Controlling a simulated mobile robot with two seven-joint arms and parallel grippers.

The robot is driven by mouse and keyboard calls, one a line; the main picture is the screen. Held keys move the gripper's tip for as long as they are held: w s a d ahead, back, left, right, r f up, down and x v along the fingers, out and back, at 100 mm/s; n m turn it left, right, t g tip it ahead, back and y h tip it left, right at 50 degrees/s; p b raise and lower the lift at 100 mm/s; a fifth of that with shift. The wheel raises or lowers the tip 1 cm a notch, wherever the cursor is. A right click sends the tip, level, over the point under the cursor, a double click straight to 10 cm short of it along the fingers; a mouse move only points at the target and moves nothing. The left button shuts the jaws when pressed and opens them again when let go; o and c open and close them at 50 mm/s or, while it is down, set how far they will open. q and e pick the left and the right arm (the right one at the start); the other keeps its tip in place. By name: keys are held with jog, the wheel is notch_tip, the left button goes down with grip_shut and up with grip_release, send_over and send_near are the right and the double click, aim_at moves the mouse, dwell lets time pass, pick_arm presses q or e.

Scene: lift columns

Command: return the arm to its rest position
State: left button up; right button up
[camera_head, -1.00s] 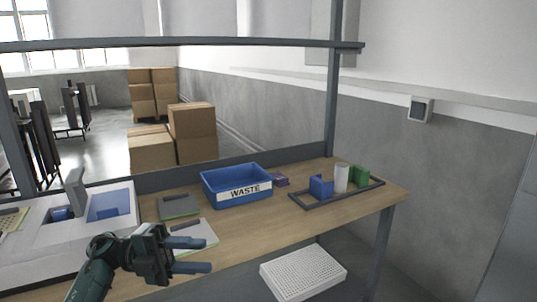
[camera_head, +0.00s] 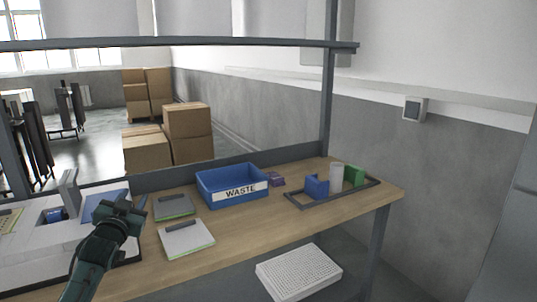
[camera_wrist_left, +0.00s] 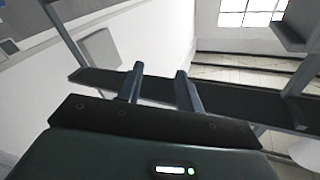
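My left arm comes in from the lower left in the head view. Its dark green gripper (camera_head: 132,203) is raised over the left part of the table, in front of the white machine (camera_head: 30,262). In the left wrist view the two fingers of the gripper (camera_wrist_left: 160,78) stand apart with nothing between them, so it is open and empty. The wrist view looks up past a dark frame bar toward wall and windows. My right gripper is not in view.
On the wooden table (camera_head: 240,232) stand a blue WASTE bin (camera_head: 232,187), two flat pads with dark handles (camera_head: 186,240), and a dark frame (camera_head: 335,195) with blue, white and green items. A white perforated crate (camera_head: 299,272) sits below. A post and crossbar (camera_head: 190,44) rise behind.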

pick_arm(q)
jog(key=s+d+f+g+h, duration=0.1)
jog(key=s+d+f+g, duration=0.2)
jog(key=s+d+f, duration=0.6)
jog(key=s+d+f+g+h, duration=0.2)
jog(key=s+f, duration=0.5)
jog(key=f, duration=0.6)
jog(key=s+d+f+g, duration=0.1)
jog(key=s+d+f, duration=0.1)
jog(key=s, duration=0.6)
jog(key=s+d+f+g+h, duration=0.1)
jog(key=s+d+f, duration=0.1)
jog(key=s+d, duration=0.2)
jog(key=s+d+f+g+h, duration=0.1)
jog(key=s+d+f, duration=0.2)
jog(key=s, duration=0.8)
jog(key=shift+s+d, duration=0.35)
jog(key=shift+d, duration=0.1)
